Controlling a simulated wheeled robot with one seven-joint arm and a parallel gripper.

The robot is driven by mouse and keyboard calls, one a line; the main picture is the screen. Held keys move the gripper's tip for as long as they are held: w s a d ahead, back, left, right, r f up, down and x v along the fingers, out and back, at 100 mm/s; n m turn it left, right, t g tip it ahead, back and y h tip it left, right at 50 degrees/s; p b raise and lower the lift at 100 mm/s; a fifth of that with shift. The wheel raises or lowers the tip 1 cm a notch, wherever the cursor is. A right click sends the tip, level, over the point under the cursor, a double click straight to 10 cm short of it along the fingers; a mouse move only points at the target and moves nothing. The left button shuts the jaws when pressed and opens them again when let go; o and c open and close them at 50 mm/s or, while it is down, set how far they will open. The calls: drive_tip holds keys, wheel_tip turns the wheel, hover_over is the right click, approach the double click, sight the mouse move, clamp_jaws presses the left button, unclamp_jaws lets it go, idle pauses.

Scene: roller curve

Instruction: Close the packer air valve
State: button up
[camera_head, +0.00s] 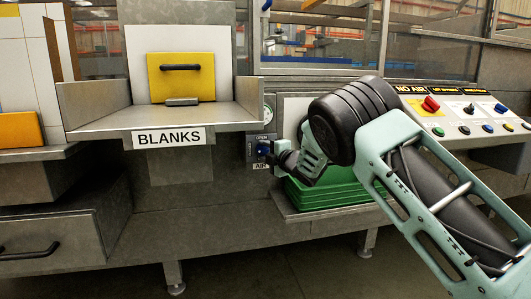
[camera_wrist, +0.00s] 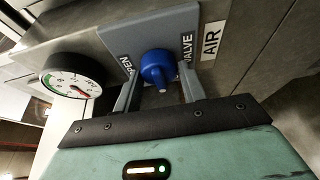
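The air valve has a blue knob (camera_wrist: 157,68) on a grey plate (camera_wrist: 150,35) with OPEN, VALVE and AIR labels. The knob's narrow grip points down toward my gripper in the wrist view. In the head view the blue knob (camera_head: 262,149) sits below the OPEN label, partly hidden by my gripper (camera_head: 276,153). In the wrist view my gripper (camera_wrist: 162,92) has its two fingers apart, one on each side of the knob, with gaps showing. I cannot tell whether a finger touches the knob.
A round pressure gauge (camera_wrist: 72,82) is left of the valve in the wrist view. The BLANKS shelf (camera_head: 90,97) juts out left of the valve. Green trays (camera_head: 320,192) sit on a low ledge below my arm. A button panel (camera_head: 465,110) is at the right.

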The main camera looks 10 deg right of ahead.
drive_tip(key=o, duration=0.3)
drive_tip(key=shift+f, duration=0.1)
drive_tip(key=shift+s+d, duration=0.2)
drive_tip(key=shift+s, duration=0.25)
drive_tip(key=p+v, duration=0.3)
drive_tip(key=v, duration=1.3)
drive_tip(key=shift+s, duration=0.25)
drive_tip(key=shift+a, duration=0.1)
